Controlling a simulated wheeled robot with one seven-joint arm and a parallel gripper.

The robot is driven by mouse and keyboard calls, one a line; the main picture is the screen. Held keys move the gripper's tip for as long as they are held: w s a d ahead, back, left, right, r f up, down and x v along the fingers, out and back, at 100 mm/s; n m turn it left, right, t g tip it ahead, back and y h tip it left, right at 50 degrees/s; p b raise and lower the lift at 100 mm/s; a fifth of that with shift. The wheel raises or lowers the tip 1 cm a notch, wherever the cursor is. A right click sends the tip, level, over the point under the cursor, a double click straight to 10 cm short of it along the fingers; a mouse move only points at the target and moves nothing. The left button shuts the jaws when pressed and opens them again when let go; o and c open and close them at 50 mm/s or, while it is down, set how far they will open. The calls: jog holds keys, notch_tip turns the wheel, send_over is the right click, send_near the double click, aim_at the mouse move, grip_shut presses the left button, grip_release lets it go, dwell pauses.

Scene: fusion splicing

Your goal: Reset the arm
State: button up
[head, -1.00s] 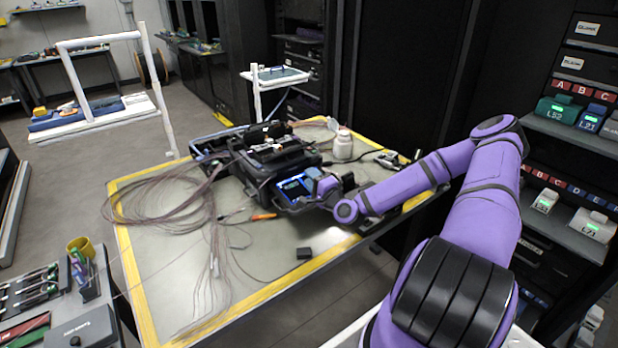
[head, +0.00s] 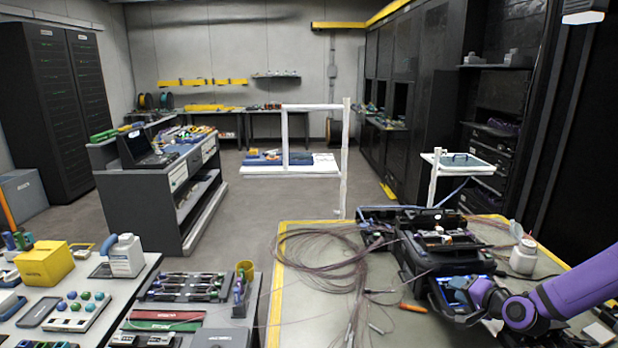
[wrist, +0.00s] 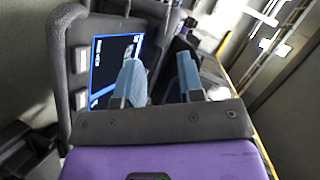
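My purple arm (head: 580,290) reaches in from the right edge in the head view. My gripper (head: 460,290) is at the front of the black fusion splicer (head: 432,240), beside its lit screen (head: 481,287). In the wrist view my gripper (wrist: 160,78) has its two blue-tipped fingers apart, with nothing seen between them. The splicer's lit blue screen (wrist: 112,65) lies just past the left finger. Whether the fingers touch the splicer cannot be told.
The yellow-edged worktable (head: 330,335) holds coiled fibres (head: 320,250), an orange tool (head: 413,308) and a white bottle (head: 523,256). A tool bench (head: 195,312) stands at the left, a grey cabinet (head: 150,205) behind it. Open floor lies beyond.

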jog(key=shift+s+a+r+n+g, duration=0.2)
jog(key=shift+r+n+g, duration=0.15)
jog(key=shift+n+g, duration=0.2)
jog(key=shift+s+a+r+n+g, duration=0.2)
jog(key=shift+r+n+g, duration=0.1)
jog(key=shift+n+g, duration=0.2)
jog(key=s+a+r+n+g+h, duration=0.15)
jog(key=s+r, duration=0.25)
jog(key=r, duration=0.4)
jog(key=s+a+r+n+g+h, duration=0.1)
jog(key=s+r+n+g+h, duration=0.2)
jog(key=r, duration=0.4)
jog(key=s+a+r+n+g+h, duration=0.1)
jog(key=s+r+h, duration=0.1)
jog(key=s+r, duration=0.45)
jog(key=s+a+r, duration=0.3)
jog(key=s+r, duration=0.3)
jog(key=s, duration=0.3)
jog(key=s+a+r+n+y, duration=0.1)
jog(key=s+a+r, duration=0.2)
jog(key=s+r, duration=0.4)
jog(key=s, duration=0.3)
jog(key=shift+s+a+r, duration=0.15)
jog(key=shift+s+r, duration=0.1)
jog(key=shift+r, duration=0.05)
